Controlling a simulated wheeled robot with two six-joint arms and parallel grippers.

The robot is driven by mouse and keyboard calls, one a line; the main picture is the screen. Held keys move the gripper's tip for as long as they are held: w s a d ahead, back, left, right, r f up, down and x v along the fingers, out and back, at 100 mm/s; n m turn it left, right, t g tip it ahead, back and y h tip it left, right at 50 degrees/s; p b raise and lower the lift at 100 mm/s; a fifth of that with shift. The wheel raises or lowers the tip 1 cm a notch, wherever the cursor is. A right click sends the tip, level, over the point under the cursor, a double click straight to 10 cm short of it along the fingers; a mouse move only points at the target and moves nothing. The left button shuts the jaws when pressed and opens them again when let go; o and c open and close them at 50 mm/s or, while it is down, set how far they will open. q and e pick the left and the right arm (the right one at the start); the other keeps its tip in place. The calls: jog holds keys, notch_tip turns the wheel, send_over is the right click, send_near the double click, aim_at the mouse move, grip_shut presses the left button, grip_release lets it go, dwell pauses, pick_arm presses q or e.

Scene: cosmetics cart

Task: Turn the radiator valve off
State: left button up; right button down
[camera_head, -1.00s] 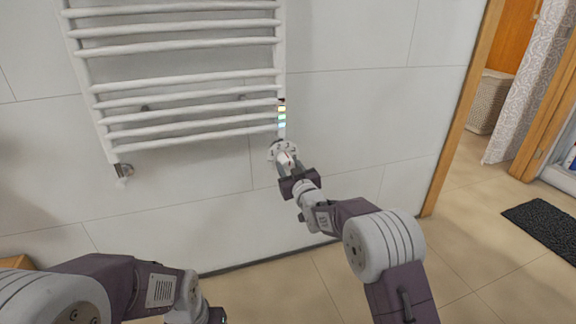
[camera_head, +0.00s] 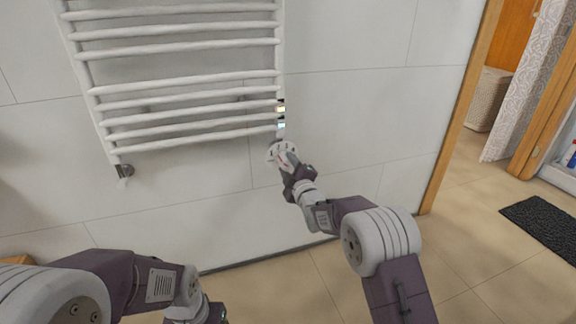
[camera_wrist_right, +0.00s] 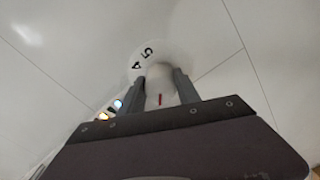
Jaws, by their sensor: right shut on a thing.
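The radiator valve is a round white dial (camera_head: 277,151) below the right end of the towel radiator. In the right wrist view, the dial face (camera_wrist_right: 160,57) shows the numbers 4 and 5, and a white knob with a red mark (camera_wrist_right: 160,98) stands out from it. My right gripper (camera_head: 288,163) is shut on this knob, with one finger on each side, and hides part of the dial. My left gripper (camera_head: 213,314) is low in the head view, away from the radiator; its fingers cannot be made out.
The white towel radiator (camera_head: 190,120) hangs on the tiled wall. A small coloured strip (camera_head: 281,113) shows just above the dial. A metal pipe fitting (camera_head: 124,171) is at the radiator's lower left. Bare floor lies below; a doorway with a basket (camera_head: 488,100) and dark mat (camera_head: 543,222) are at right.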

jog(key=n, duration=0.5)
jog(key=shift+n, duration=0.3)
jog(key=n, duration=0.4)
jog(key=shift+n, duration=0.4)
jog(key=c, duration=0.9)
grip_release()
jog(key=shift+o, duration=0.2)
